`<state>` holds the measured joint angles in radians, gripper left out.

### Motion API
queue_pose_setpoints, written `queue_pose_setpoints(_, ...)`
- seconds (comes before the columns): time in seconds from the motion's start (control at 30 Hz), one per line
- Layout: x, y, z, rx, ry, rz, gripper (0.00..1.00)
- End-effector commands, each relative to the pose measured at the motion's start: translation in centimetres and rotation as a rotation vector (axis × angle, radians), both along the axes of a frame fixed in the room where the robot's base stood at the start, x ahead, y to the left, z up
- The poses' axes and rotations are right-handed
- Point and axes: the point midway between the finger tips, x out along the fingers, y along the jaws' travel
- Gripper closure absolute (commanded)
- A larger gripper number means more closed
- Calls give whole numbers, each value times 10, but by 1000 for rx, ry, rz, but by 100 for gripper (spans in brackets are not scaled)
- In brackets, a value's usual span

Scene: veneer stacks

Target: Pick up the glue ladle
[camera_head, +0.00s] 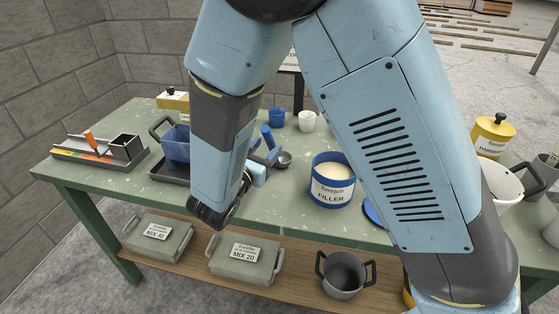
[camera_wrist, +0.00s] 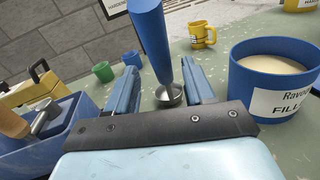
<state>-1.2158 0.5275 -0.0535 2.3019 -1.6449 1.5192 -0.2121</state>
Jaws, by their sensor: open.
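The glue ladle has a thick blue handle (camera_wrist: 150,38) and a small round metal bowl (camera_wrist: 168,94). In the head view its handle (camera_head: 267,134) leans up from the bowl (camera_head: 284,159) over the green table. My gripper (camera_head: 266,161) is low over the table beside the ladle. In the wrist view my gripper (camera_wrist: 160,70) is open, with one finger on each side of the ladle's bowl and lower shaft. I see no contact between fingers and ladle. My forearm hides part of the table in the head view.
A blue-rimmed filler tub (camera_head: 332,185) stands close to the right of the ladle. A blue bin (camera_head: 176,143) on a dark tray is to the left. Small cups (camera_head: 306,121) stand behind. A yellow mug (camera_wrist: 203,34) is beyond the ladle in the wrist view.

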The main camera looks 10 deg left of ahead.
Motion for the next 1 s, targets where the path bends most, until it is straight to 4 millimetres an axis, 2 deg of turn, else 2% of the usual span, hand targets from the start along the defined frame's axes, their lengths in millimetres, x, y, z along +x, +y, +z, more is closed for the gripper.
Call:
queue_pose_setpoints(0.4, 43, -18, -4, 0, 0, -1, 47)
queue_pose_setpoints(0.67, 47, -18, -4, 0, 0, 0, 47)
queue_pose_setpoints(1.0, 47, -18, -4, 0, 0, 0, 80)
